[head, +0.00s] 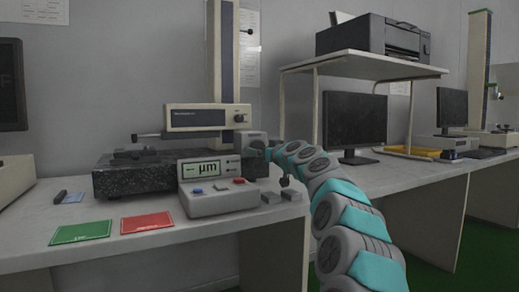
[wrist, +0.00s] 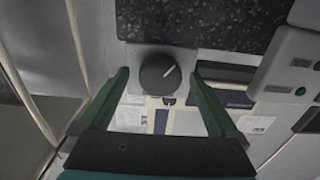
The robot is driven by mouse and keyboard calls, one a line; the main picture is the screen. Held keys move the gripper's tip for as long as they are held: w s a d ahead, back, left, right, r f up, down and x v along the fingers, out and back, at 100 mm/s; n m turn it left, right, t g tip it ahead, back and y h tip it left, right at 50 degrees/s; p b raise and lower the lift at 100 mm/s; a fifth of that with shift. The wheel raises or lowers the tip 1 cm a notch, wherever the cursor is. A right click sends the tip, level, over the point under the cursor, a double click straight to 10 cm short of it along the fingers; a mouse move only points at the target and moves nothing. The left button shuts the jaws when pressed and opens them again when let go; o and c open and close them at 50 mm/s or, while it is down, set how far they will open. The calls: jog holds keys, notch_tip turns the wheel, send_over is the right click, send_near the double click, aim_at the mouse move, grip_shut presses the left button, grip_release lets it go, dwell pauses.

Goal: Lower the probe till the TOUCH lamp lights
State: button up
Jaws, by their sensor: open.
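The gauge's beige drive unit (head: 208,117) sits on a tall column (head: 222,50) above a speckled dark granite block (head: 130,175). Its thin probe arm (head: 150,135) reaches left over the block; whether its tip touches anything is too small to tell. In the head view my gripper (head: 262,150) is right of the display (head: 208,169), which reads "µm". I cannot make out a lit TOUCH lamp.
Green (head: 82,232) and red (head: 147,222) cards lie on the bench's front left. Small grey blocks (head: 280,196) lie right of the box. A monitor (head: 355,120) stands on the right bench.

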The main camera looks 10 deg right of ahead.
jog(key=shift+w+a+f, duration=0.1)
jog(key=shift+w+a, duration=0.05)
jog(key=shift+w, duration=0.35)
jog(key=c, duration=1.4)
jog(key=shift+m, duration=0.4)
jog(key=m, duration=0.3)
jog(key=shift+a+p, duration=0.15)
jog(key=shift+p, duration=0.25)
jog(key=m, duration=0.1)
jog(key=m+p, duration=0.1)
jog(key=m, duration=0.1)
jog(key=shift+s+r, duration=0.1)
jog(key=shift+r, duration=0.15)
jog(key=shift+f+m+p, duration=0.1)
jog(key=shift+m+p, duration=0.6)
jog(key=shift+m, duration=1.1)
